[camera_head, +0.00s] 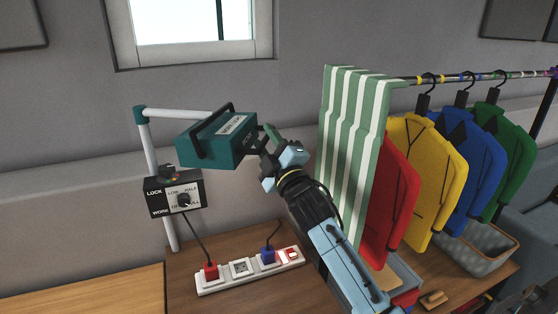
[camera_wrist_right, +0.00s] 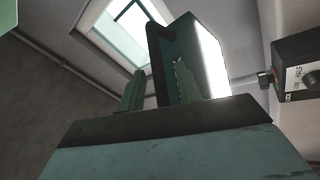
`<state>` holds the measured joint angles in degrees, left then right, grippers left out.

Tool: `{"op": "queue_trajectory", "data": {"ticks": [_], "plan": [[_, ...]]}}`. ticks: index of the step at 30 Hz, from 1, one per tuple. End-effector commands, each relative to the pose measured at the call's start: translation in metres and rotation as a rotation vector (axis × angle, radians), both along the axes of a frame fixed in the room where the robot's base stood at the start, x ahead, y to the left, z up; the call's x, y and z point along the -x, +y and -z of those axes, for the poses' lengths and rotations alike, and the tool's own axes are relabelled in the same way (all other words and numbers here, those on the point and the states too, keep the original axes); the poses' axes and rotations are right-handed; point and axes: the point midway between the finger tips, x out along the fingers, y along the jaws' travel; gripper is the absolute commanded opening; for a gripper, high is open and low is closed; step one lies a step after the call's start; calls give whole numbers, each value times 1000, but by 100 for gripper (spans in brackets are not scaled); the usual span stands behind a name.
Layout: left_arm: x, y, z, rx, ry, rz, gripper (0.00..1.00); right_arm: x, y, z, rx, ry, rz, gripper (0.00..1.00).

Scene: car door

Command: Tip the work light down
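The work light (camera_head: 225,150) is a teal box with a black handle and a pale label, held on a white bent arm (camera_head: 150,135). In the right wrist view the work light (camera_wrist_right: 205,55) shows a bright lit face on its right side. My right gripper (camera_head: 267,141) is at the light's right end. In the right wrist view its two green fingers (camera_wrist_right: 158,88) stand apart, with the light's housing edge showing between and behind them. I cannot tell whether they touch it. My left gripper is not in view.
A control box (camera_head: 174,193) with a dial and top knob sits on the light's post. A power strip (camera_head: 250,271) with red and blue plugs lies on the wooden table. A striped cloth (camera_head: 350,150) and coloured jacket shapes hang on a rail (camera_head: 455,77) to the right.

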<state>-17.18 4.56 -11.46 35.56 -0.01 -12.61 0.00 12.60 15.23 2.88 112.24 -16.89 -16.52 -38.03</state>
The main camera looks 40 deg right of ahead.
Motion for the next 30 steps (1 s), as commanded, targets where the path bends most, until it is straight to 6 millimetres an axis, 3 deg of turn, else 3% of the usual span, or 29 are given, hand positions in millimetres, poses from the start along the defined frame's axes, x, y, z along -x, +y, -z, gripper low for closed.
{"op": "queue_trajectory", "data": {"ticks": [15,21,30], "plan": [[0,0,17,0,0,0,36,94,10,38,-2,3,0,34],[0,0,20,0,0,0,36,112,12,44,0,1,1,34],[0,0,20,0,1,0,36,116,12,44,0,0,1,34]]}}
